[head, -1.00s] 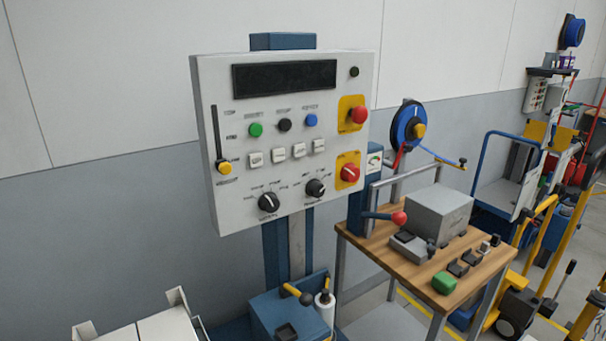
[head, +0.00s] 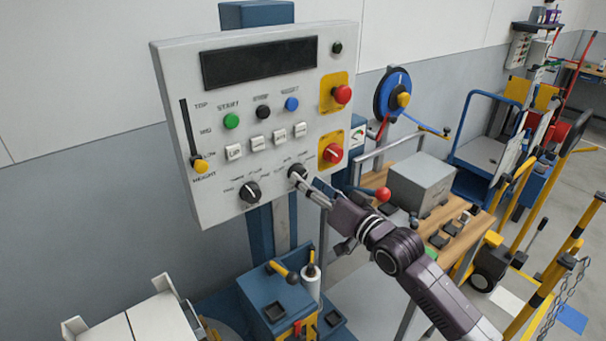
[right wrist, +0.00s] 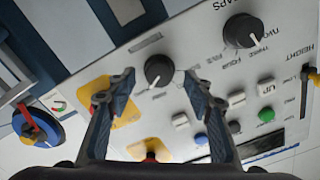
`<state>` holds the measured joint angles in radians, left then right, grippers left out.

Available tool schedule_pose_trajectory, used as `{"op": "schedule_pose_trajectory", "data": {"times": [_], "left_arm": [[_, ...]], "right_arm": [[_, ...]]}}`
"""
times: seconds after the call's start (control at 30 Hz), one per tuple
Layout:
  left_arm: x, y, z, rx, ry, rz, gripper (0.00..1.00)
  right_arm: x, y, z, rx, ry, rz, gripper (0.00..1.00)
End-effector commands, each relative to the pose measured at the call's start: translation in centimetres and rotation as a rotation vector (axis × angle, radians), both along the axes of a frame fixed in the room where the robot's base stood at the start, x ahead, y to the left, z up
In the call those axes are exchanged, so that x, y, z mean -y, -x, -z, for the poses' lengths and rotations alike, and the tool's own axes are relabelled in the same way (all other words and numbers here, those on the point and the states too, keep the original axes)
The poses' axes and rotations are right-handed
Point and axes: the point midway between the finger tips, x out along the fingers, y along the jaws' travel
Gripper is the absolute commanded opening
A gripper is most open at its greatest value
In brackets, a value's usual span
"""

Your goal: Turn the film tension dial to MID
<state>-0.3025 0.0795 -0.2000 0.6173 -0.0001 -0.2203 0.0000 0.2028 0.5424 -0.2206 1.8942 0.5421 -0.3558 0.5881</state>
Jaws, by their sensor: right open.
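The control panel (head: 215,130) carries two black dials low on its face. The right-hand dial (head: 297,172), which I take as the film tension dial, is partly covered by my right gripper (head: 304,184) in the head view. In the right wrist view this dial (right wrist: 158,70) sits between the open fingertips of my right gripper (right wrist: 158,82), with a gap on both sides. A white mark shows on the dial; its label is unreadable. The left-hand dial (head: 250,192) also shows in the wrist view, labelled with TWO, THREE, FOUR. My left gripper is out of view.
Red knobs on yellow plates (head: 333,153) sit right of the dials. White push buttons (head: 257,143) lie above, and a yellow-knobbed height slider (head: 200,166) is at the left. A wooden bench (head: 440,185) with a grey box stands to the right, behind my arm.

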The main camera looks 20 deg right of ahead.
Motion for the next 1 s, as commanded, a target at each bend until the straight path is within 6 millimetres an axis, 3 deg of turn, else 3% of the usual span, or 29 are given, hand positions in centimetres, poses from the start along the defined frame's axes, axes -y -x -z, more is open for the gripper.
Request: {"op": "schedule_pose_trajectory", "data": {"times": [0.2, 0.57, 0.93, 1.0], "left_arm": [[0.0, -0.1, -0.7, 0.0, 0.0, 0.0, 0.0], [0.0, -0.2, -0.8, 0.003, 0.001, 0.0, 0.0], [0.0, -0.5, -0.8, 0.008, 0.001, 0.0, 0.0], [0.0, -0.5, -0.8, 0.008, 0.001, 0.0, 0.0]], "right_arm": [[-0.7, -2.1, -0.1, 0.0, -0.001, 0.0, 0.47], [-0.9, -2.5, 0.1, 0.0, 0.001, 0.001, 0.46], [-0.9, -2.5, 0.1, 0.0, 0.001, 0.001, 0.06], [-0.9, -2.5, 0.1, 0.0, 0.001, 0.001, 0.06]]}}
